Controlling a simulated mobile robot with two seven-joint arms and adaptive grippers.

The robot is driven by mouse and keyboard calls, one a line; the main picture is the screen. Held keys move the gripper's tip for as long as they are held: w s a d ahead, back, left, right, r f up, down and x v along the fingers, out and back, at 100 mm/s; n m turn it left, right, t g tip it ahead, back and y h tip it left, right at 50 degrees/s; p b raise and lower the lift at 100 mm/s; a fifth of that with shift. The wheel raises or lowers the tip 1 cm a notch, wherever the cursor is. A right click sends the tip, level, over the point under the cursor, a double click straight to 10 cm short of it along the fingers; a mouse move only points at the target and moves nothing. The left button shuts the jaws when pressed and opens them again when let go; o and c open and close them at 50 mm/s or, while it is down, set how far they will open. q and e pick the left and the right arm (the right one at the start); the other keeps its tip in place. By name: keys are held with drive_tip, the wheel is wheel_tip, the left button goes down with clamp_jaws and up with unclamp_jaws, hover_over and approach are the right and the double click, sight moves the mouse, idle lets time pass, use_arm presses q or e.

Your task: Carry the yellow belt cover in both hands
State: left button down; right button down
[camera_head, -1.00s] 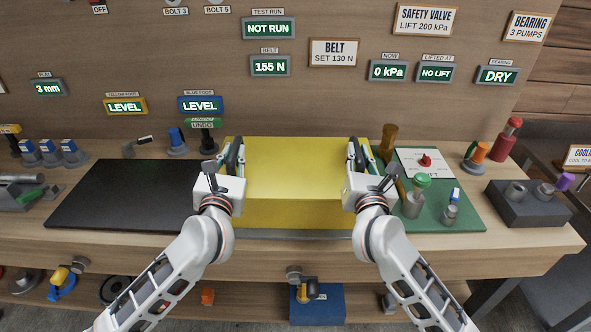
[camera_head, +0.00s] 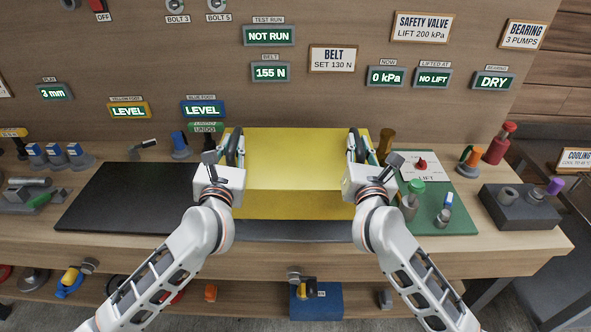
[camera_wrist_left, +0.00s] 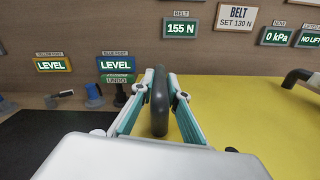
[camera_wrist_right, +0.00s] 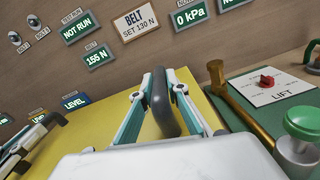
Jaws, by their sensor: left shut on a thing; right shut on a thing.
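The yellow belt cover (camera_head: 300,160) is a large box between my two grippers in the head view, with a dark handle on each side. My left gripper (camera_head: 236,148) is shut on its left handle, which shows between the fingers in the left wrist view (camera_wrist_left: 159,105). My right gripper (camera_head: 354,148) is shut on its right handle, seen in the right wrist view (camera_wrist_right: 163,103). The cover looks about level, with a dark grey strip (camera_head: 290,231) visible below its front edge. What lies under the cover is hidden.
A black mat (camera_head: 130,198) lies empty to the left. A panel with displays rises behind.

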use_arm(q)
drive_tip(key=shift+s+r, duration=0.1)
drive_tip(key=shift+r, duration=0.2)
use_arm(e)
drive_tip(key=shift+s+r, duration=0.15)
drive_tip(key=shift+r, duration=0.15)
idle(0.3)
